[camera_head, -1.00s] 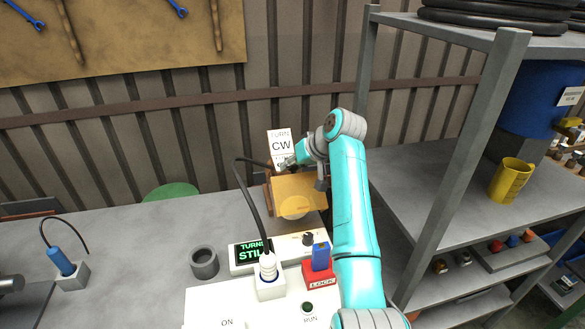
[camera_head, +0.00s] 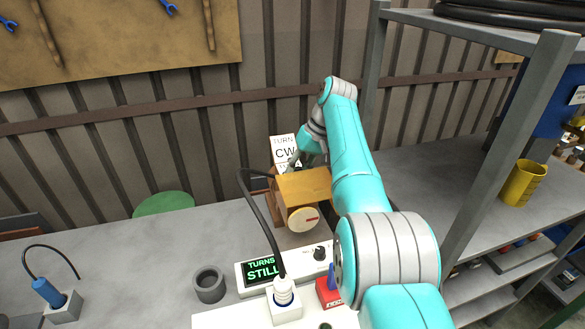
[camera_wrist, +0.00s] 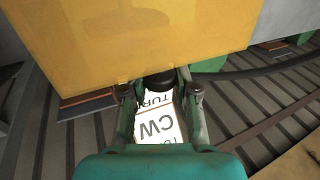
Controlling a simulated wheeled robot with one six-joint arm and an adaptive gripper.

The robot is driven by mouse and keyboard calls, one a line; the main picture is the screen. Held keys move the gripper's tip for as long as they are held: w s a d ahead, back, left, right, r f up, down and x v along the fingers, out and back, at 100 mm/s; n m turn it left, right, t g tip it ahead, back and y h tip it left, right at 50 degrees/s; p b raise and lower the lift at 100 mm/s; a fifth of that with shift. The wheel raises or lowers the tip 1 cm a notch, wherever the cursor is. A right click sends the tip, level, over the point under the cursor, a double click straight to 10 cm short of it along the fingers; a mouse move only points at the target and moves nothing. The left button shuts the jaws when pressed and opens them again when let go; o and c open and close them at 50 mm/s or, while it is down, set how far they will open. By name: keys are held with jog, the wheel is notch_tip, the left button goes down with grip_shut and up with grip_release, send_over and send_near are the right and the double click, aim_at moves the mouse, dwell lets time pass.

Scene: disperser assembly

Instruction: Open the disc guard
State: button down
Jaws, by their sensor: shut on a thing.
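The disc guard (camera_head: 306,184) is a yellow see-through cover on the machine (camera_head: 291,206) at the back of the bench. It is raised, lying roughly level over the pale round disc (camera_head: 303,219), whose front with a red mark is uncovered. My gripper (camera_head: 302,164) is at the back top of the guard, partly hidden by my arm. In the wrist view my gripper (camera_wrist: 159,85) is shut on a dark piece at the edge of the yellow guard (camera_wrist: 140,40). The exact contact is hard to see.
A white "TURN CW" sign (camera_head: 284,150) stands close behind the gripper. A display reading "TURNS STILL" (camera_head: 262,269), a red lock block (camera_head: 328,293) and a grey ring (camera_head: 209,284) are in front.

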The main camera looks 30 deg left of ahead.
dwell(0.4)
jog(key=c, duration=0.8)
grip_release()
jog(key=shift+a, duration=0.1)
jog(key=shift+c, duration=0.2)
jog(key=shift+f, duration=0.1)
